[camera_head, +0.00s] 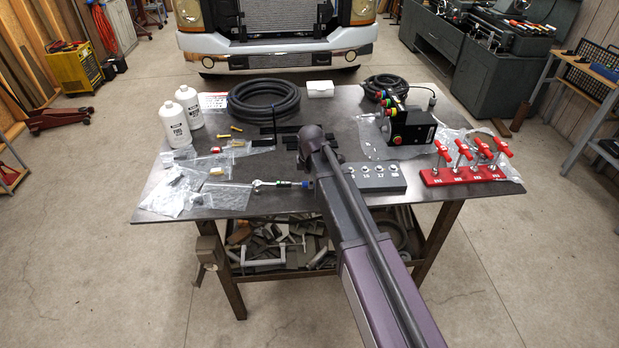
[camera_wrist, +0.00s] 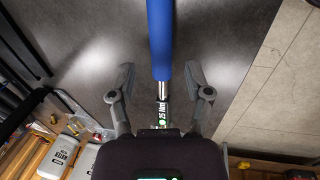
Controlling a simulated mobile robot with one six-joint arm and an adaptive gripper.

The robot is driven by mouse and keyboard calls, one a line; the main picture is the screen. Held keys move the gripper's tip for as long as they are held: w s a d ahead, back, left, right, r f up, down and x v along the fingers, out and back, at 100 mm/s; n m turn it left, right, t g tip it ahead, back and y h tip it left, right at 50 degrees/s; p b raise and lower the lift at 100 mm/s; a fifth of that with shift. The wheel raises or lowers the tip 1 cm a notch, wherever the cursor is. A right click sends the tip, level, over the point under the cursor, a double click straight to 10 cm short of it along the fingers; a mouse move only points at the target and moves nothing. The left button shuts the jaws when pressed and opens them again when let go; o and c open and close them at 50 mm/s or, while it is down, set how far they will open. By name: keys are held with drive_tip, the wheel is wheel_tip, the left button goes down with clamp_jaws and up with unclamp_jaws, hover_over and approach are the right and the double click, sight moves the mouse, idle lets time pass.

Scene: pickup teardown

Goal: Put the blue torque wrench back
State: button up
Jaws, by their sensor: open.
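The blue torque wrench (camera_head: 281,184) lies near the front edge of the table (camera_head: 215,205), its chrome shaft pointing left and its blue end beside my arm. In the wrist view its blue handle (camera_wrist: 160,40) runs lengthwise from the top edge down between my fingers, with a "25 Nm" label below the blue part. My gripper (camera_wrist: 159,75) is open, one finger on each side of the wrench, with gaps at both sides. I cannot tell how far above the wrench the fingers are. My arm hides the gripper in the head view.
A grey block with labelled sockets (camera_head: 382,178) is right of my arm. A red block of T-handles (camera_head: 465,174) stands farther right, near a black control box (camera_head: 408,126). White bottles (camera_head: 174,124), plastic bags (camera_head: 168,193) and a coiled hose (camera_head: 263,100) occupy the left and back.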

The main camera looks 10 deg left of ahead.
drive_tip(key=p+v, duration=1)
drive_tip(key=v, duration=0.1)
drive_tip(key=shift+r+p, duration=0.15)
drive_tip(key=shift+p, duration=0.15)
drive_tip(key=shift+d, duration=0.15)
idle(0.9)
drive_tip(key=s+d+m+g, duration=0.1)
drive_tip(key=s+d+m, duration=0.8)
drive_tip(key=d, duration=0.4)
drive_tip(key=s+d+m+g, duration=0.1)
drive_tip(key=s+d+m, duration=0.8)
drive_tip(key=d, duration=0.5)
drive_tip(key=m, duration=0.2)
drive_tip(key=shift+s+m, duration=0.3)
